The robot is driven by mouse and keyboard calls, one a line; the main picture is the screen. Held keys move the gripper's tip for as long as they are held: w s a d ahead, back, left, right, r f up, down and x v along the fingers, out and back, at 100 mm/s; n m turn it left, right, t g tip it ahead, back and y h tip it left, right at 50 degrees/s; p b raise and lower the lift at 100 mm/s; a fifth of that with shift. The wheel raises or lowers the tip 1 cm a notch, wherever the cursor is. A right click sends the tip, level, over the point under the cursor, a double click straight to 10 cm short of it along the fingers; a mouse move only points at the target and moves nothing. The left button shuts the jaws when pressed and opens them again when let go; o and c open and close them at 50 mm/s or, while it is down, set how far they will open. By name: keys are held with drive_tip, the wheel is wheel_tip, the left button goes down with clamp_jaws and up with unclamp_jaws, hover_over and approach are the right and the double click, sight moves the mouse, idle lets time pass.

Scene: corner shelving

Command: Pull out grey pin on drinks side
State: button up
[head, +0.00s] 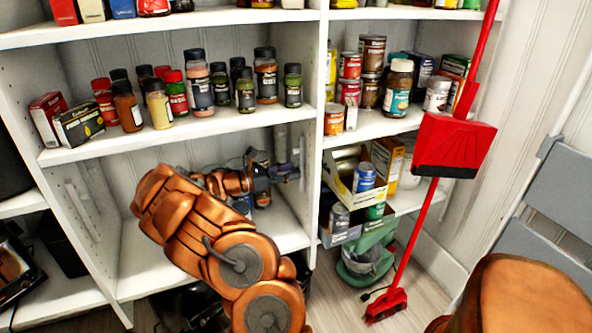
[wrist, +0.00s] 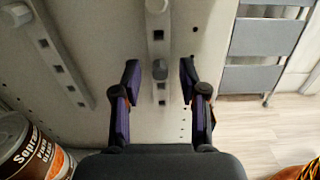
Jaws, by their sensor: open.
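A small grey pin (wrist: 160,69) sticks out of a slotted metal strip (wrist: 160,40) on a pale shelf panel in the wrist view. My gripper (wrist: 160,82) is open, with one dark purple finger on each side of the pin and a gap to both. I cannot tell how deep the pin lies between the fingers. Another grey pin (wrist: 156,5) is higher on the same strip, and one more (wrist: 18,13) is at the upper left. In the head view my gripper (head: 288,172) is in the lower left bay, by the white divider (head: 312,150); the pin is not discernible there.
A labelled can (wrist: 30,150) stands close at lower left in the wrist view. In the head view, bottles (head: 198,85) line the shelf above my arm. A carton with cans (head: 345,185) sits right of the divider, and a red broom and dustpan (head: 452,143) stand in front.

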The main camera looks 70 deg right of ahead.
idle(0.8)
clamp_jaws()
drive_tip(key=shift+w+p, duration=0.1)
drive_tip(key=shift+p, duration=0.2)
idle(0.3)
drive_tip(key=shift+p+v, duration=1.15)
drive_tip(key=shift+v, duration=1.7)
drive_tip(key=shift+w+a, duration=0.15)
